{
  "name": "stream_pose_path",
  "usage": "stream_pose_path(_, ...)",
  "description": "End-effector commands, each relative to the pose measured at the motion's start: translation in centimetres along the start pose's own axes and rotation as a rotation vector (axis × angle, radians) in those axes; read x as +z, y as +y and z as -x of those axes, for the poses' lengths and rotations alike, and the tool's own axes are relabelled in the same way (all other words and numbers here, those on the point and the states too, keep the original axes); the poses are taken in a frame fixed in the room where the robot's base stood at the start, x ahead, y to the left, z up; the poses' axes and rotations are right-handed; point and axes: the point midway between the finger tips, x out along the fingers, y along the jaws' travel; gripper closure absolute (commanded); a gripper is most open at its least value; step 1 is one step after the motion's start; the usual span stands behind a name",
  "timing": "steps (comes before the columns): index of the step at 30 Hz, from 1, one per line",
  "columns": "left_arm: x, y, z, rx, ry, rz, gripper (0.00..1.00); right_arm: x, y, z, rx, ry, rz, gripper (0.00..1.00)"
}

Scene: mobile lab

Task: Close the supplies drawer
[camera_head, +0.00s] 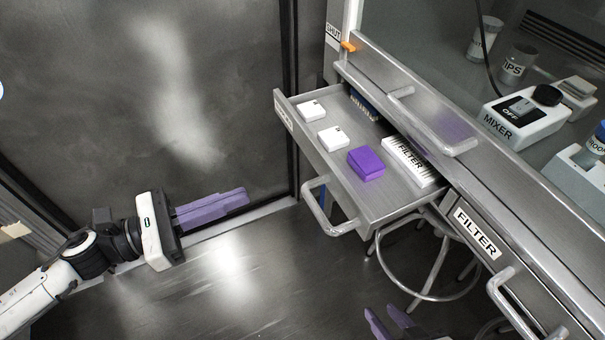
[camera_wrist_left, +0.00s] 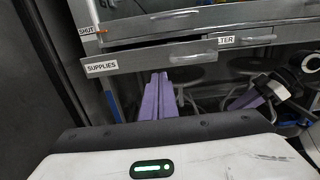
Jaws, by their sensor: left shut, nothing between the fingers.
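The supplies drawer (camera_head: 321,160) is pulled out from the metal bench in the head view. Its front, labelled SUPPLIES, faces me in the left wrist view (camera_wrist_left: 140,61). A looped handle (camera_head: 322,212) sticks out from that front. My left gripper (camera_head: 246,195) is shut and empty, left of the drawer front and apart from it. In the left wrist view its purple fingers (camera_wrist_left: 158,97) point toward the drawer. My right gripper (camera_head: 390,318) shows only its fingertips at the bottom edge of the head view, spread apart, with nothing seen between them.
The drawer holds two white boxes (camera_head: 333,138), a purple block (camera_head: 366,164), a white FILTER box (camera_head: 411,161) and a blue rack (camera_head: 364,103). A FILTER drawer (camera_head: 478,234) sits to the right. A stool (camera_head: 428,297) stands beneath. A mixer (camera_head: 524,118) is on the bench.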

Motion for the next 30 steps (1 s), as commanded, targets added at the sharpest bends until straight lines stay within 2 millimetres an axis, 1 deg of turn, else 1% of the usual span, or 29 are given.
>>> stream_pose_path(2, 0.1, -0.1, -0.4, -0.007, 0.0, -0.017, 1.0, -0.1, 0.0, 0.1, 0.0, 0.0, 0.001, 0.69)
stream_pose_path(5, 0.2, 0.0, -1.6, -0.006, -0.002, -0.015, 1.0, -0.1, 0.0, 0.1, 0.0, 0.001, 0.001, 0.69)
stream_pose_path(8, 0.3, 0.0, -3.4, -0.005, -0.004, -0.014, 1.0, -0.3, 0.0, 0.3, 0.001, 0.002, 0.002, 0.69)
stream_pose_path(15, 0.4, 0.0, -8.7, -0.004, -0.004, -0.011, 1.0, -0.5, 0.1, 0.5, 0.003, 0.0, 0.003, 0.69)
stream_pose_path(21, 0.2, -0.1, -12.1, -0.004, -0.002, -0.01, 1.0, -0.4, 0.1, 0.5, 0.004, -0.007, 0.003, 0.69)
stream_pose_path(25, 0.1, -0.1, -13.3, -0.003, -0.001, -0.009, 1.0, -0.6, 0.0, 0.5, 0.004, -0.004, -0.001, 0.69)
stream_pose_path(30, 0.1, -0.1, -13.9, -0.003, -0.001, -0.008, 1.0, -0.8, -0.1, 0.5, 0.004, -0.001, -0.005, 0.69)
